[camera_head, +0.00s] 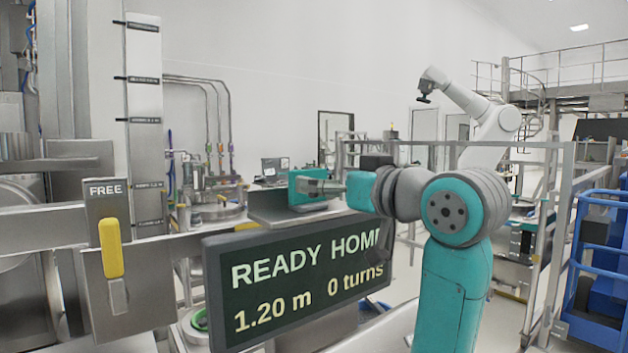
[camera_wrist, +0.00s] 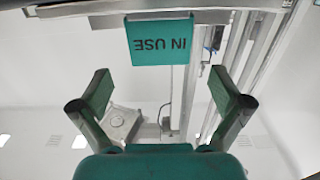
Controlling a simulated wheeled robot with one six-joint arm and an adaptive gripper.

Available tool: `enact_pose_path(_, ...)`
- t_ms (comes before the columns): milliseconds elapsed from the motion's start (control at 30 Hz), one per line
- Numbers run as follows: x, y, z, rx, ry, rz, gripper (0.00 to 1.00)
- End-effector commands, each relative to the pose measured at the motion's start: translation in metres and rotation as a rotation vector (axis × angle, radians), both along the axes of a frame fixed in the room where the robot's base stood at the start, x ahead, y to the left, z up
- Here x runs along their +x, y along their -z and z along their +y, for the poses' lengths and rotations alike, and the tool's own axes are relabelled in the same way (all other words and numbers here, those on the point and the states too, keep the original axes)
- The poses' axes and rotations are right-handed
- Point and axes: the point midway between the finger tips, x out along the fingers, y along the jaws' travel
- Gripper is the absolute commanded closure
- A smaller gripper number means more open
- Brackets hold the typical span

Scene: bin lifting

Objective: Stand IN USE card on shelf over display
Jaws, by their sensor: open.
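The teal IN USE card (camera_wrist: 161,43) is ahead of my gripper in the wrist view, with its lettering upside down. Its edge at the top of that picture meets the grey shelf (camera_wrist: 85,10). In the head view a teal piece, which looks like the card (camera_head: 299,176), stands on the shelf (camera_head: 262,210) above the dark display (camera_head: 222,270). My gripper (camera_wrist: 160,88) is open, its two green fingers apart, with clear space between them and the card beyond. In the head view my gripper (camera_head: 322,187) reaches left beside the card and partly covers it.
The display reads READY HOME, 1.20 m, 0 turns. A FREE plate with a yellow handle (camera_head: 110,248) is at the left. Blue railings (camera_head: 600,245) and a grey frame stand at the right. Machinery with pipes (camera_head: 210,190) is behind the shelf.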

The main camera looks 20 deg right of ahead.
Motion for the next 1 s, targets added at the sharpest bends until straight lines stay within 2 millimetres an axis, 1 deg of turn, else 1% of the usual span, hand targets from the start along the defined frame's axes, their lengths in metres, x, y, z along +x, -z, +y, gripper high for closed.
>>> enact_pose_path(33, -0.011, -0.001, -0.005, -0.002, 0.004, -0.005, 0.0)
enact_pose_path(200, -0.039, -0.001, -0.013, -0.001, 0.003, -0.003, 0.0)
enact_pose_path(300, -0.05, -0.001, -0.017, -0.001, 0.002, -0.003, 0.0)
enact_pose_path(400, -0.057, -0.001, -0.019, -0.001, 0.001, -0.001, 0.0)
enact_pose_path(567, -0.061, 0.0, -0.02, 0.0, 0.001, 0.0, 0.0)
enact_pose_path(1000, -0.061, 0.0, -0.02, 0.0, 0.0, 0.0, 0.0)
